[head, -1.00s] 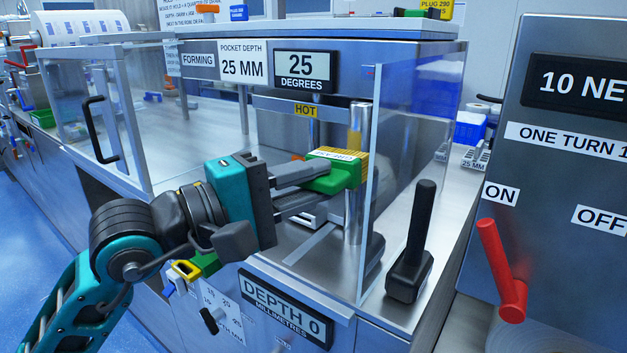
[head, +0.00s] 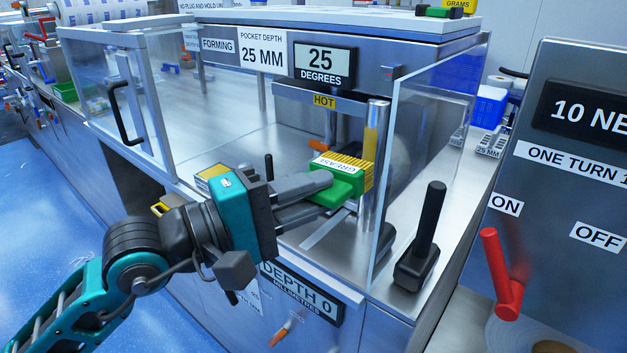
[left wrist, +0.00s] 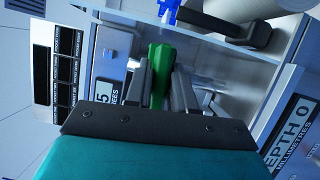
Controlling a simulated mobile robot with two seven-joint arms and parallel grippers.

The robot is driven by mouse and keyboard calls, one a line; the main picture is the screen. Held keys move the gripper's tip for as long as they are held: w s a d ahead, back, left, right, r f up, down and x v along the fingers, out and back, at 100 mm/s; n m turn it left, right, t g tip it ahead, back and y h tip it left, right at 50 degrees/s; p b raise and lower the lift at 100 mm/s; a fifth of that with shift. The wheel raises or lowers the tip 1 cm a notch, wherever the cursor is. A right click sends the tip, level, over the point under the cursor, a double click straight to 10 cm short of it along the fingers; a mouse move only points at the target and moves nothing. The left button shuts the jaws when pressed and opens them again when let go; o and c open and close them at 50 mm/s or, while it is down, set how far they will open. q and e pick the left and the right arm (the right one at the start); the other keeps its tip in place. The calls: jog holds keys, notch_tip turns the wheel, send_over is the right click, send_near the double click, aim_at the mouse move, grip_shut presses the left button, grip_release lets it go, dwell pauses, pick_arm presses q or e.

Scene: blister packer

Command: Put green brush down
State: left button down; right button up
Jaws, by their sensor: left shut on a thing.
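The green brush (head: 347,191) has yellow bristles and a white label reading GREASE. My left gripper (head: 322,190) is shut on it and holds it inside the forming station, beside the upright metal post (head: 374,165) and below the HOT plate. In the left wrist view the green brush (left wrist: 160,62) sits between the two grey fingers of my left gripper (left wrist: 161,82). I cannot tell whether the brush touches anything beneath it. My right gripper is not in view.
A clear guard panel (head: 418,165) stands just right of the post. Beyond it is a black upright lever (head: 427,225). A red lever (head: 500,275) is on the cabinet at right. The metal deck (head: 225,125) left of the brush is largely clear.

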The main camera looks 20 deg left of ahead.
pick_arm(q)
jog(key=shift+f, duration=0.1)
dwell(0.3)
